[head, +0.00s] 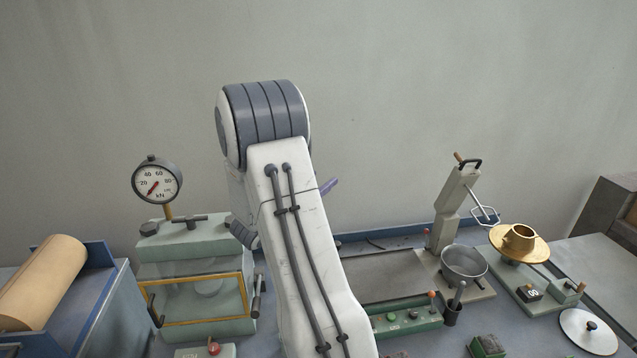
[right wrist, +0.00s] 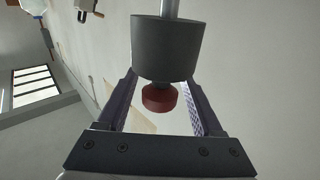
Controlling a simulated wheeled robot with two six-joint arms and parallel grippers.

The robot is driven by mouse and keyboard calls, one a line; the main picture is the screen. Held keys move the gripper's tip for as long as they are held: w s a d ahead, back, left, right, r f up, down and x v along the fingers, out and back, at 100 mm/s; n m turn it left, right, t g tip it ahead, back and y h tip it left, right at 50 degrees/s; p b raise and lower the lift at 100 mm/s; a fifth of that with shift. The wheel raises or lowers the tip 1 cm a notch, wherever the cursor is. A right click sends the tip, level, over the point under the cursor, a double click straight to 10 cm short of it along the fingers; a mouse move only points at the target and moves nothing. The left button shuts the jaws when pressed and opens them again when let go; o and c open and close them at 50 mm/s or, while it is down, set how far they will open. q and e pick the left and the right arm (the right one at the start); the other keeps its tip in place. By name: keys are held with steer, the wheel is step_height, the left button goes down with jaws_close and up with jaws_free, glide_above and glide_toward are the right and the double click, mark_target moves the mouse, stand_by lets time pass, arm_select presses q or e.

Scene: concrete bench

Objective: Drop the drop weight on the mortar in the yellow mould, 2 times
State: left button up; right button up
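The drop weight appears in the right wrist view as a dark grey cylinder (right wrist: 167,48) on a pale rod, with a red knob (right wrist: 159,98). My right gripper (right wrist: 160,95) has its two fingers apart on either side of the knob, with gaps showing on both sides. In the head view, my arm hides most of the right gripper; only a purple finger part (head: 330,186) shows. The drop weight is hidden there. A brass-yellow ring mould (head: 519,239) stands on a round brass plate at the right; I cannot tell if it is the task's mould. My left gripper is out of view.
A green press (head: 195,260) with a yellow-framed window and dial gauge (head: 157,181) stands left of my arm. A roll (head: 42,282) lies far left. Right are a mixer with a metal bowl (head: 464,262), a green control box (head: 407,318) and a round lid (head: 588,331).

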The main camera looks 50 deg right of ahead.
steer(key=shift+a, duration=0.1)
steer(key=shift+a+f, duration=0.15)
steer(key=shift+a, duration=0.2)
steer(key=a+b, duration=0.3)
steer(key=a, duration=0.6)
steer(key=shift+s+a+b, duration=0.3)
steer(key=shift+s+b, duration=0.05)
steer(key=shift+s, duration=0.1)
steer(key=shift+c, duration=0.3)
